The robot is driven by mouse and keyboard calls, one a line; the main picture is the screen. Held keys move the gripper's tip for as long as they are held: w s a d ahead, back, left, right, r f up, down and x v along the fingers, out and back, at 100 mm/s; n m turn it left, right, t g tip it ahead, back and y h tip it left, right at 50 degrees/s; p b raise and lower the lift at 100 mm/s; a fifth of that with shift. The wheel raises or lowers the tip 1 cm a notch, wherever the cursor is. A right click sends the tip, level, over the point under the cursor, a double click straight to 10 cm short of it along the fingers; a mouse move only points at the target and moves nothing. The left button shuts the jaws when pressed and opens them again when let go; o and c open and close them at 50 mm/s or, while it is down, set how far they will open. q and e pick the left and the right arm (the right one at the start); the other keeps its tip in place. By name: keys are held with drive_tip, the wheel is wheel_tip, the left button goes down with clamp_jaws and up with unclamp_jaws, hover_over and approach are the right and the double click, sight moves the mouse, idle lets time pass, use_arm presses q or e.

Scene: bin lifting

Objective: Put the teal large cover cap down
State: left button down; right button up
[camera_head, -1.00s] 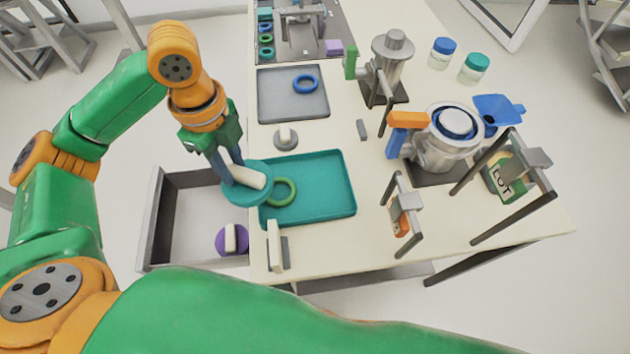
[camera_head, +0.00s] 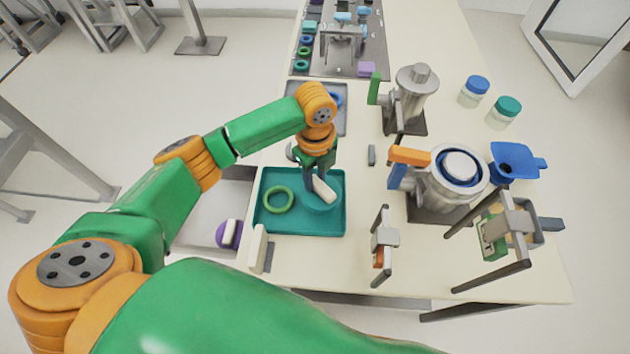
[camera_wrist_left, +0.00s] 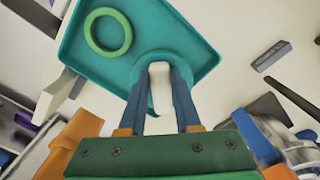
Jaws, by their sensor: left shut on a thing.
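The teal large cover cap (camera_head: 318,203) is a round disc with a white bar handle (camera_head: 324,189). It is over the right half of the teal tray (camera_head: 300,228); whether it touches the tray floor I cannot tell. My left gripper (camera_head: 317,182) is shut on the white handle from above. In the left wrist view the fingers (camera_wrist_left: 160,95) clasp the handle, and the teal cap (camera_wrist_left: 152,62) shows around it. A green ring (camera_head: 278,199) lies in the tray's left half, apart from the cap. My right gripper is not in view.
A purple cap (camera_head: 229,234) with a white handle sits in the open drawer (camera_head: 200,212) on the left. A white upright block (camera_head: 257,247) stands near the tray's front edge. Metal machines (camera_head: 447,180) stand to the right. A grey tray (camera_head: 292,100) lies behind my left arm.

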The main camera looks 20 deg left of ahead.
use_arm(q)
drive_tip(key=shift+a+f, duration=0.1)
drive_tip(key=shift+f, duration=1.65)
drive_tip(key=c, duration=0.6)
unclamp_jaws()
drive_tip(key=shift+r, duration=0.1)
wheel_tip(320, 180, up, 12)
drive_tip(key=shift+r+b, duration=0.15)
drive_tip(key=shift+b, duration=0.2)
